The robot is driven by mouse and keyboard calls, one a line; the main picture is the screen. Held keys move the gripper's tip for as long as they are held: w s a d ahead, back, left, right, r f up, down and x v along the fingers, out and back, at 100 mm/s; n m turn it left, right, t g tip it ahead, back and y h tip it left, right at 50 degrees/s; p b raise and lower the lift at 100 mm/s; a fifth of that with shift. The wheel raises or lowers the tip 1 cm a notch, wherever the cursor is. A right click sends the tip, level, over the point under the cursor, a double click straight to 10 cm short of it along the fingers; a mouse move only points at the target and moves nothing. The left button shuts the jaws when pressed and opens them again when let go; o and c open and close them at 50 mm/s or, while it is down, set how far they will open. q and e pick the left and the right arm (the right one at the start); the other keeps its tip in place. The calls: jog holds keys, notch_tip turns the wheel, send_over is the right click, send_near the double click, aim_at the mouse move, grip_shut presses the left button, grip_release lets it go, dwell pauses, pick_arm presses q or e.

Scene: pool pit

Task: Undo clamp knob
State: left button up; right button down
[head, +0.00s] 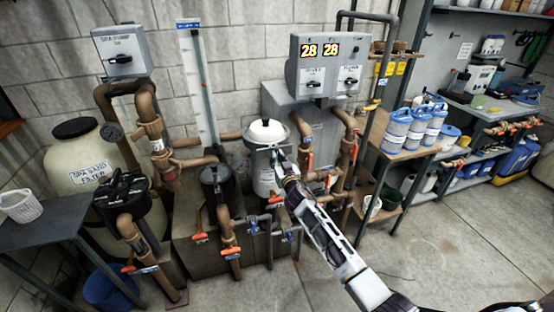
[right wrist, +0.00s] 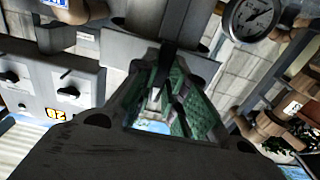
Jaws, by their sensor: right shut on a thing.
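The white-domed filter canister (head: 266,133) stands in the middle of the head view, with a grey clamp band around it below the lid. My right gripper (head: 279,160) reaches up to the front of this band. It is shut on the clamp knob, which is mostly hidden by the fingers in the head view. In the right wrist view the green-padded fingers of my right gripper (right wrist: 178,85) are close around a dark narrow part. The knob's exact shape cannot be told there. My left gripper is not in view.
Brown pipes with orange-handled valves (head: 229,252) surround the canister. A dark-lidded strainer (head: 216,172) stands to its left. A grey control box (head: 326,66) showing 28 28 hangs above. A wooden shelf (head: 408,153) holds blue-and-white tubs at right. The floor at right is clear.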

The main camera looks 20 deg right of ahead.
jog(key=n+p, duration=0.7)
jog(key=n, duration=2.1)
jog(key=shift+f+n, duration=0.1)
jog(key=shift+n, duration=0.3)
jog(key=shift+m+b, duration=0.4)
jog(key=shift+b, duration=0.05)
